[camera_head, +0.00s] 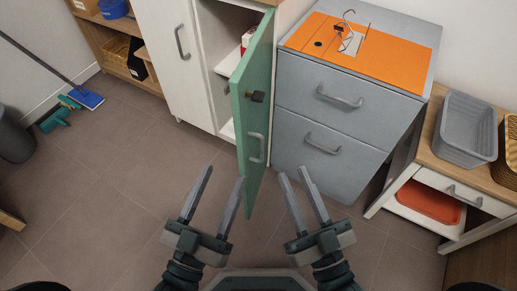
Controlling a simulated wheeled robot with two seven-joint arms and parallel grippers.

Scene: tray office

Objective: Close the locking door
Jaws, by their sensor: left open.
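The green locking door (254,65) hangs open from the white cabinet and sticks out toward me. A dark lock (257,96) sits on its face, with a grey handle (256,148) lower down. My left gripper (224,173) is open and empty, just left of the door's lower end in the picture. My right gripper (293,170) is open and empty, to the right of the door's lower end. Neither gripper appears to hold the door. The open cabinet compartment (215,50) shows a red and white item inside, partly hidden by the door.
A grey drawer unit (325,125) with an orange top mat (388,48) stands right of the door. A closed white door (160,40) is at the left. A side table with a grey basket (465,128) stands far right. The floor (125,180) at left is mostly clear.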

